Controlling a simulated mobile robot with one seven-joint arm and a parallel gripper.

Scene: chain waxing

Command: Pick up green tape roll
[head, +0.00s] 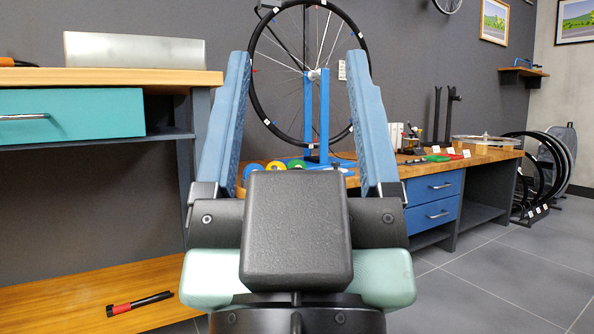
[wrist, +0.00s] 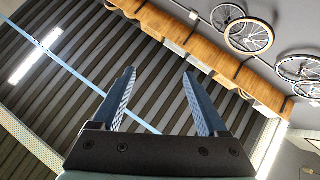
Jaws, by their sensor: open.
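A small green tape roll (head: 296,164) lies on the wooden workbench in the head view, near the foot of the blue wheel stand. A yellow roll (head: 275,167) and a blue roll (head: 251,171) lie to its left. My gripper (head: 305,75) is open in the head view, its two blue fingers wide apart and pointing up, with nothing between them in its grasp. It stands in front of the bench, apart from the rolls, and partly hides their lower edges. In the wrist view my gripper (wrist: 160,80) is also open and empty; that view shows walls and ceiling, no tape roll.
The workbench (head: 440,165) runs to the right, with blue drawers below. A bicycle wheel sits in the blue stand (head: 324,110). A teal-drawer bench (head: 105,78) stands at left, a red-and-black tool (head: 140,304) on its low shelf. The floor (head: 500,260) at right is clear.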

